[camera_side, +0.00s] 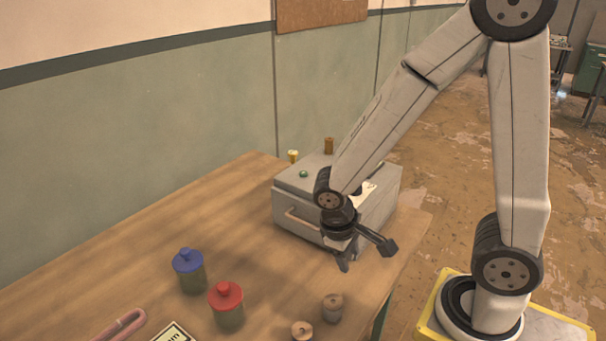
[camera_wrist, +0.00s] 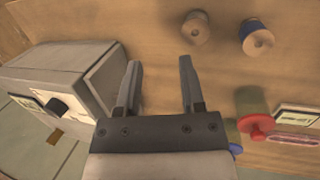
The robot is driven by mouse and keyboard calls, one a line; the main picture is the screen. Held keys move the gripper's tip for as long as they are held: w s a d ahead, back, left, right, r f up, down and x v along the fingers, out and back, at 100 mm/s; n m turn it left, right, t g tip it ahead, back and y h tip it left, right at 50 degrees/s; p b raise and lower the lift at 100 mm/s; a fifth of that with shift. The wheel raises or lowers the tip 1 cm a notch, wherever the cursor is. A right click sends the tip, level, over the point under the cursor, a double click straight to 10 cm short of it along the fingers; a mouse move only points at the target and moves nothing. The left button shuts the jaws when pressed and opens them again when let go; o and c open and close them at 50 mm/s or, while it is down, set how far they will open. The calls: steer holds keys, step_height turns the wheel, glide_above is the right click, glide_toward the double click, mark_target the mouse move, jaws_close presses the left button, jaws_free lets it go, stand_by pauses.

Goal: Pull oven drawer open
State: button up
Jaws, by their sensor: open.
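The oven is a grey metal box (camera_side: 378,212) on the wooden table, with a green button on top. A light bar handle (camera_side: 302,221) runs across its drawer front, which looks closed. My gripper (camera_side: 366,256) is open and empty, pointing down in front of the oven's right part, to the right of the handle. In the wrist view the oven (camera_wrist: 55,66) lies left of my gripper (camera_wrist: 158,63), with the left finger close to its front edge. The fingers appear apart from the handle, which I cannot make out in the wrist view.
A blue-lidded jar (camera_side: 188,272) and a red-lidded jar (camera_side: 228,306) stand in front of the oven. Two spools (camera_side: 332,308) (camera_side: 302,330) are near the table's edge. A pink handle-like object (camera_side: 120,326) and a card (camera_side: 173,334) lie at the front. The wall is behind.

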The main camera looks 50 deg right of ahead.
steer(key=shift+w+a+r+t+y, duration=0.2)
steer(key=shift+w+r+t+y, duration=0.25)
steer(key=shift+w+t, duration=0.25)
steer(key=shift+w+a+r+t+y, duration=0.15)
steer(key=shift+w+r+t+y, duration=0.25)
steer(key=shift+w+t+y, duration=0.25)
steer(key=shift+w+a+r+t+y, duration=0.2)
steer(key=shift+w+r+t+y, duration=0.15)
steer(key=shift+w+t, duration=0.3)
steer(key=shift+f, duration=0.1)
steer(key=g+h, duration=0.2)
steer(key=h, duration=1.4)
glide_toward(301, 223)
steer(key=shift+w+d+f, duration=0.1)
steer(key=shift+d, duration=0.6)
steer(key=shift+w+d+f, duration=0.1)
steer(key=shift+d, duration=0.55)
steer(key=shift+d, duration=0.15)
steer(key=shift+d+f, duration=0.25)
steer(key=shift+d, duration=1)
steer(key=shift+d+f, duration=0.3)
steer(key=shift+d, duration=0.95)
steer(key=shift+d+f, duration=0.25)
steer(key=shift+d, duration=0.95)
